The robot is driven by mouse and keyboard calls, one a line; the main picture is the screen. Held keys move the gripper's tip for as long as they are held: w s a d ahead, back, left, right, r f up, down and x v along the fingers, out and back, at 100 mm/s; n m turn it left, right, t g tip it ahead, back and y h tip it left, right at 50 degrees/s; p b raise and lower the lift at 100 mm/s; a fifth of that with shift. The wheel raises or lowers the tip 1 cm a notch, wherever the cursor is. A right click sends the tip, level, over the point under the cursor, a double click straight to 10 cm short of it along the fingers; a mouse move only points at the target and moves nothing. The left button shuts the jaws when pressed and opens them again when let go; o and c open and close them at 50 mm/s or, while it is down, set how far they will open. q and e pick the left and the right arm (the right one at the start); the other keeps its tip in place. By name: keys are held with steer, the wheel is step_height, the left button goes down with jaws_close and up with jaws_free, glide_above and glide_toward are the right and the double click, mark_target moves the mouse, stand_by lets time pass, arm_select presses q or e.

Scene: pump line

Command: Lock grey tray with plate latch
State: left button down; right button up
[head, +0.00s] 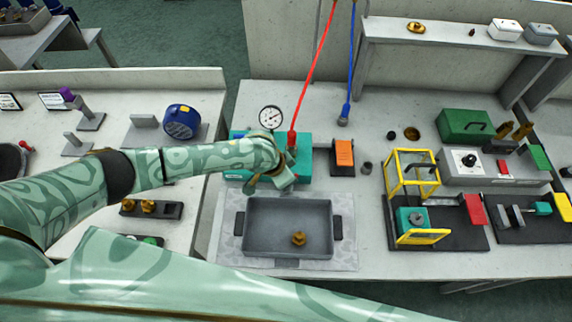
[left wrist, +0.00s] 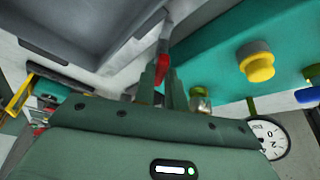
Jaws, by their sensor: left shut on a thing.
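The grey tray (head: 250,250) lies on a pale patterned mat, with a brass fitting inside it. Its wall also shows at the upper left of the left wrist view (left wrist: 125,50). My left gripper (head: 284,184) is low at the tray's back edge, in front of the teal pump block (head: 239,176). In the left wrist view its fingers (left wrist: 163,85) are shut on a slim grey part with a red end (left wrist: 160,68). I cannot tell for certain whether this part is the plate latch; the fingers hide much of it. My right gripper is not in view.
A red hose (head: 313,68) comes down behind my left gripper, beside a pressure gauge (head: 271,117). A blue hose (head: 350,65) hangs to its right. The yellow-framed fixture (head: 411,172) stands right of the tray. Bench space in front of the orange-topped block (head: 344,151) is clear.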

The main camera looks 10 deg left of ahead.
arm_select(q)
steer(key=n+p, duration=0.2)
steer(key=n+y+p, duration=0.1)
steer(key=p, duration=0.1)
steer(key=n+t+p, duration=0.1)
steer(key=n+p, duration=0.1)
steer(key=p, duration=0.1)
steer(key=shift+s+d+r+n+y, duration=0.2)
steer(key=shift+s+d+n+y, duration=0.1)
steer(key=shift+d+y, duration=0.1)
steer(key=shift+n+p, duration=0.35)
steer(key=shift+n, duration=0.05)
steer(key=shift+d+f+n+y+p, duration=0.15)
steer(key=shift+n+y+p, duration=0.4)
steer(key=shift+n, duration=0.65)
steer(key=shift+w+n+y, duration=0.1)
steer(key=shift+n+y, duration=0.45)
steer(key=shift+n, duration=0.65)
steer(key=shift+w, duration=0.1)
steer(key=c, duration=1.4)
jaws_free()
steer(key=shift+c, duration=0.2)
